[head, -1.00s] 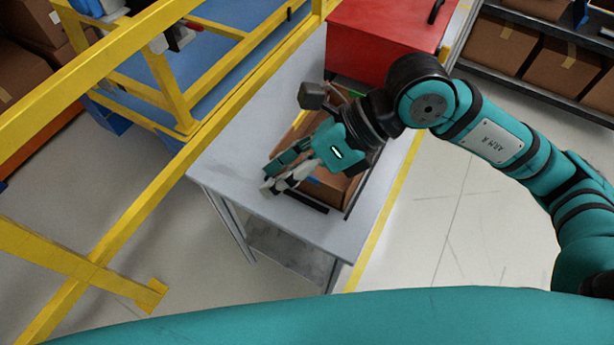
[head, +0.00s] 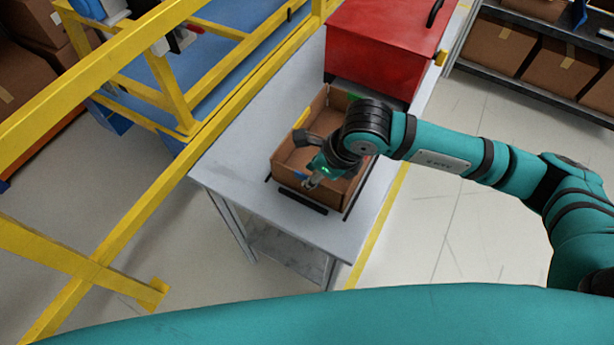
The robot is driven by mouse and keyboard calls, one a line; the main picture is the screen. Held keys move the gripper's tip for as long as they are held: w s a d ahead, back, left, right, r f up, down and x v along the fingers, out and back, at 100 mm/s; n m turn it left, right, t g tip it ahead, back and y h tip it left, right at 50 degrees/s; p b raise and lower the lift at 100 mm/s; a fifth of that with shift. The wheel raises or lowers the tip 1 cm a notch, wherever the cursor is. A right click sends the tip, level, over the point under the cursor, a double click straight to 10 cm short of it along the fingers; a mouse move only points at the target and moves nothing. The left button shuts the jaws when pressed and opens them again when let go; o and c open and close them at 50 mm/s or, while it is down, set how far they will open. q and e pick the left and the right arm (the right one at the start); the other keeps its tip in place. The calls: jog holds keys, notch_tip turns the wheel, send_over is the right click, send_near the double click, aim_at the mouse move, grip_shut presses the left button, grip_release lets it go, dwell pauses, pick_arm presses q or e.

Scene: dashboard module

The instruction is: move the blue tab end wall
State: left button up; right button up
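An open brown cardboard box (head: 283,160) sits on the grey table. A small patch of blue, the blue tab (head: 300,177), shows at its near end wall (head: 330,196), right beside my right gripper. This wall looks upright, but the gripper covers part of it. My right gripper (head: 310,184) points down at the wall's top edge around the blue tab. Its fingers are small and partly hidden, so I cannot tell whether they are open, shut or touching the wall. My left gripper is out of view.
A yellow tab (head: 301,118) and a green tab (head: 352,96) mark other box walls. Dark strips (head: 302,201) lie on the table around the box. A red case (head: 378,50) stands behind it. Yellow rails (head: 215,115) run along the left. The table's near-left surface (head: 235,165) is clear.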

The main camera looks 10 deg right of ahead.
send_over(307, 194)
jog(key=shift+w+f, duration=0.15)
jog(key=shift+f, duration=1.95)
grip_shut()
